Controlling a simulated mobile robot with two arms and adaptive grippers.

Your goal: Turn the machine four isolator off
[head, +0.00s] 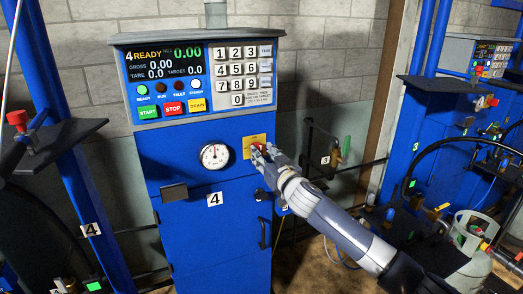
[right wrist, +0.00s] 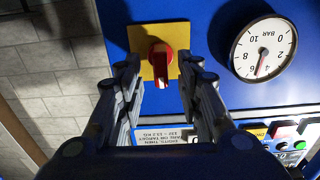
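The machine four isolator is a red rotary knob (right wrist: 160,62) on a yellow plate (right wrist: 146,38). The plate also shows in the head view (head: 248,139) on the blue machine front, right of the gauge, with the knob mostly hidden by my gripper. In the right wrist view the knob's grip runs up and down the picture. My right gripper (head: 262,158) is at the isolator. In the right wrist view its two fingers (right wrist: 161,70) are apart, one on each side of the knob, with visible gaps. My left gripper is not in view.
A pressure gauge (head: 214,156) sits left of the isolator. The control panel (head: 200,78) above reads "4 READY" and has a keypad and coloured buttons. A door handle (head: 264,232) is below. Machine three (head: 470,60) stands at right, near a gas cylinder (head: 470,250).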

